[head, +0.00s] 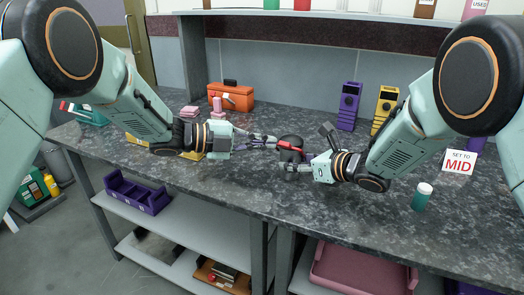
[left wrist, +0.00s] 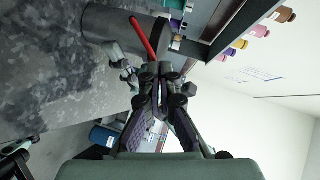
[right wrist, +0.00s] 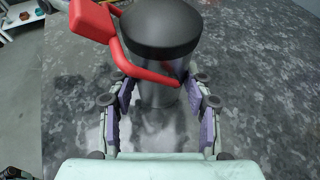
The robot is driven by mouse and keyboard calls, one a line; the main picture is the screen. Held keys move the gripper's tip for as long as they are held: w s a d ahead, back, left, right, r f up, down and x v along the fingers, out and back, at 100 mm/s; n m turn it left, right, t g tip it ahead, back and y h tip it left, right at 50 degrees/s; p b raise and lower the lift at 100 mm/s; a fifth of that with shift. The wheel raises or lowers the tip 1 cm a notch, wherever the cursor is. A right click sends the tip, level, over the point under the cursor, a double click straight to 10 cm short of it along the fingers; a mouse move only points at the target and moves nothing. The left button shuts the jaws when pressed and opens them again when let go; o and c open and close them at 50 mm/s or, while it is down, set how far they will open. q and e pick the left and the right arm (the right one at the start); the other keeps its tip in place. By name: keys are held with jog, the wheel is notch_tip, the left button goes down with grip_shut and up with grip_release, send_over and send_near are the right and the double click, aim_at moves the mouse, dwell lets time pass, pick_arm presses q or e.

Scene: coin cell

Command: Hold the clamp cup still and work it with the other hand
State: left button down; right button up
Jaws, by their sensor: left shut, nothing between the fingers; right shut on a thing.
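The clamp cup (head: 292,141) is a dark grey cylinder with a black rounded lid and a red lever; it stands on the speckled counter between my grippers. It also shows in the left wrist view (left wrist: 108,24) and the right wrist view (right wrist: 160,45). The red lever (right wrist: 90,20) wraps below the lid and ends in a block at upper left. My right gripper (right wrist: 163,105) has its purple-padded fingers on both sides of the cup body. My left gripper (left wrist: 160,72) is shut and empty, its tips close to the lever; I cannot tell if they touch.
A sign (head: 458,162) reads "SET TO MID" at the right. A green bottle with a white cap (head: 422,196) stands near the front edge. An orange toolbox (head: 231,97), a purple device (head: 348,106) and a yellow device (head: 384,106) stand behind. The counter in front of the cup is clear.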

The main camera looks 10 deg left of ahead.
pick_arm(q)
jog(key=shift+w+d+r, duration=0.25)
jog(key=shift+w+r, duration=0.2)
jog(key=shift+w, duration=0.25)
jog(key=shift+w+d+r, duration=0.25)
jog(key=shift+w+r, duration=0.2)
jog(key=shift+w, duration=0.25)
jog(key=shift+w+d+r, duration=0.25)
jog(key=shift+w+r, duration=0.2)
jog(key=shift+w, duration=0.25)
jog(key=s+a+r, duration=0.6)
jog(key=a, duration=0.3)
jog(key=shift+a+r, duration=0.3)
jog(key=shift+a, duration=0.05)
dwell(0.3)
